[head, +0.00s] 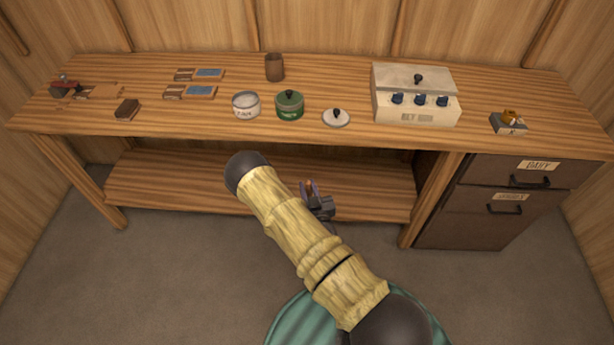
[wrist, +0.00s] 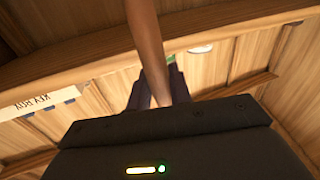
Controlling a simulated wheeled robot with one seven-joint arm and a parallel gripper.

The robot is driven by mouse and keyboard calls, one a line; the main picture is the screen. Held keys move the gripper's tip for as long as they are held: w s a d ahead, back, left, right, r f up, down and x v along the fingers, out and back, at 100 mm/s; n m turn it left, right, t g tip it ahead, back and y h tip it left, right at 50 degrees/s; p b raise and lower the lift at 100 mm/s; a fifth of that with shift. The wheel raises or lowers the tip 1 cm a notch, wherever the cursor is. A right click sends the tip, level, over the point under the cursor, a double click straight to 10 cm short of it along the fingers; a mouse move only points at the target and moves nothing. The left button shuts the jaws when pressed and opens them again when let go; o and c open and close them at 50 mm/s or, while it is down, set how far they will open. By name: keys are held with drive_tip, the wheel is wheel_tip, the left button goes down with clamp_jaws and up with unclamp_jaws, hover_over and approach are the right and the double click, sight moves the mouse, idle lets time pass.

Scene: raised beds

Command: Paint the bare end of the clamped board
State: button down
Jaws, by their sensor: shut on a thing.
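My gripper (head: 310,188) is in front of the bench, below its top edge, over the lower shelf in the head view. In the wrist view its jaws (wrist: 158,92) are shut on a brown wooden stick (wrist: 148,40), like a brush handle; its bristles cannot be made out. A red clamp (head: 64,87) sits at the bench's far left, with a brown board (head: 104,91) beside it; its bare end is too small to tell. An open can with pale contents (head: 246,105) stands mid-bench, next to a lidded green can (head: 290,106).
A loose lid (head: 336,118) lies right of the cans, and a brown cup (head: 275,68) stands behind them. Two part-blue boards (head: 207,73) (head: 200,92) and a dark block (head: 127,109) lie left. A white box with blue knobs (head: 415,110) stands right. Drawers (head: 500,205) are beneath.

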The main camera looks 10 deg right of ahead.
drive_tip(key=shift+f, duration=0.15)
drive_tip(key=shift+w+a+r, duration=0.1)
drive_tip(key=shift+w+r, duration=0.1)
drive_tip(key=shift+r, duration=0.5)
